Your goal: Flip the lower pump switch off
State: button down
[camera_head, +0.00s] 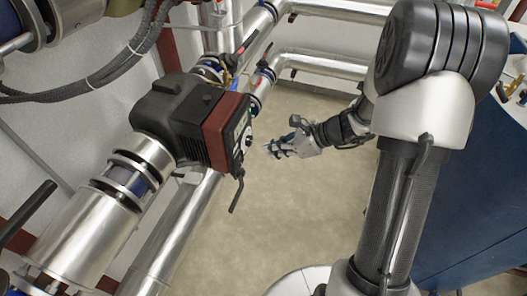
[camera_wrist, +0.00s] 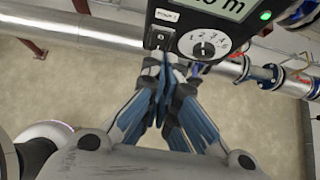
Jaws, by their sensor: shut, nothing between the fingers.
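A dark pump with a red-edged control head (camera_head: 225,125) sits on the silver pipe left of centre in the head view. In the wrist view its black panel (camera_wrist: 172,20) fills the top, with a display, a numbered dial (camera_wrist: 205,45) and a small rocker switch (camera_wrist: 160,37) at its lower left. The switch's position is too small to tell. My gripper (camera_head: 272,150) is shut and empty, right of the panel. In the wrist view its fingertips (camera_wrist: 166,62) point at the panel, just below the switch; contact cannot be told.
A green light (camera_wrist: 265,15) glows on the panel. A black lever (camera_head: 237,192) hangs below the pump. Silver pipes (camera_head: 185,225) run beside and behind it. A blue cabinet (camera_head: 475,170) stands at right. The floor (camera_head: 300,210) under my gripper is clear.

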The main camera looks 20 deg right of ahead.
jog(key=shift+r+p+v, duration=0.3)
jog(key=shift+p+v, duration=0.05)
jog(key=shift+v, duration=1.4)
jog(key=shift+w+a, duration=0.15)
jog(key=shift+a, duration=0.05)
jog(key=s+a+r+n+g+h, duration=0.2)
jog(key=s+a+r+n+g, duration=0.1)
jog(key=s+a+r+n, duration=0.75)
jog(key=s+d+r+n+t+h, duration=0.1)
jog(key=s+d+r+n+h, duration=0.1)
jog(key=s+n, duration=0.4)
jog(key=s+d+r+n+h, duration=0.2)
jog(key=s+r+n+h, duration=0.1)
jog(key=s+n, duration=0.4)
jog(key=shift+s+n+t+h, duration=0.15)
jog(key=shift+n+t+h, duration=0.25)
jog(key=shift+n+h, duration=0.35)
